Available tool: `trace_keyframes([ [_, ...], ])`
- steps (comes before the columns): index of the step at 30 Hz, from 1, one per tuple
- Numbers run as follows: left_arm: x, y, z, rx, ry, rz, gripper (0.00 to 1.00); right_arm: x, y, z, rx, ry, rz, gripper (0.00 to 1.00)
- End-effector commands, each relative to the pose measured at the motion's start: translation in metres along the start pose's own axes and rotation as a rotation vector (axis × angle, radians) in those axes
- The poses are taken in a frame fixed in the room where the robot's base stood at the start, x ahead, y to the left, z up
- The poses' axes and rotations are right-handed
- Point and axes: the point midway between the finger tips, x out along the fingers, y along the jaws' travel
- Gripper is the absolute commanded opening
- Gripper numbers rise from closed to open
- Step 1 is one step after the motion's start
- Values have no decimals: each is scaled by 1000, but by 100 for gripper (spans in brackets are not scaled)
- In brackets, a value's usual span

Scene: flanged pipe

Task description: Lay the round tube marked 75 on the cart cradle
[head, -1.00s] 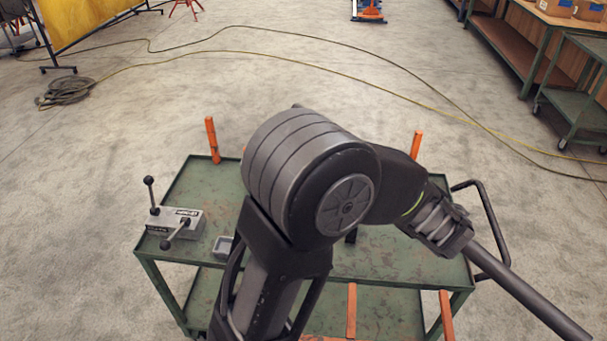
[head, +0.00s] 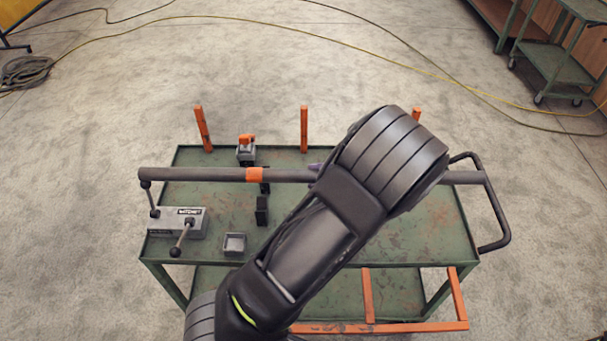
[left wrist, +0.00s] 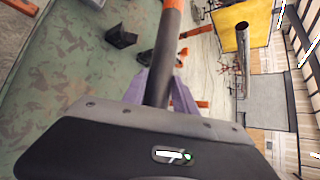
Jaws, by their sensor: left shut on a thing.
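The round tube (head: 215,175) is long and dark grey with an orange band; no 75 can be read. It lies level across the head view, above the green cart (head: 400,235). My left gripper (left wrist: 162,92) is shut on the tube, its purple fingers on both sides of it in the left wrist view. In the head view my arm hides most of that gripper; only a bit of purple (head: 315,167) shows. Small black blocks (head: 262,210) on the cart top, possibly the cradle, stand near the tube's banded part. I cannot tell whether the tube touches them. My right gripper is out of view.
A grey box with two ball-ended levers (head: 178,222) stands at the cart's left. A small grey tray (head: 234,243) is near the front. Orange posts (head: 303,128) rise along the back edge. A black handle (head: 495,210) juts out right. Cables (head: 210,18) cross the floor behind.

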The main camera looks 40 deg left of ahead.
Motion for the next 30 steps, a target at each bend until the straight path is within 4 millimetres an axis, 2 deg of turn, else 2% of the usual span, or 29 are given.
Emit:
trace_keyframes([
  [6,10,13,-9,-4,0,-3,0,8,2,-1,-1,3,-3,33],
  [21,11,15,-11,-8,2,-1,0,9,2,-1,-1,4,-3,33],
  [30,17,24,-17,-8,3,0,0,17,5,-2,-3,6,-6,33],
])
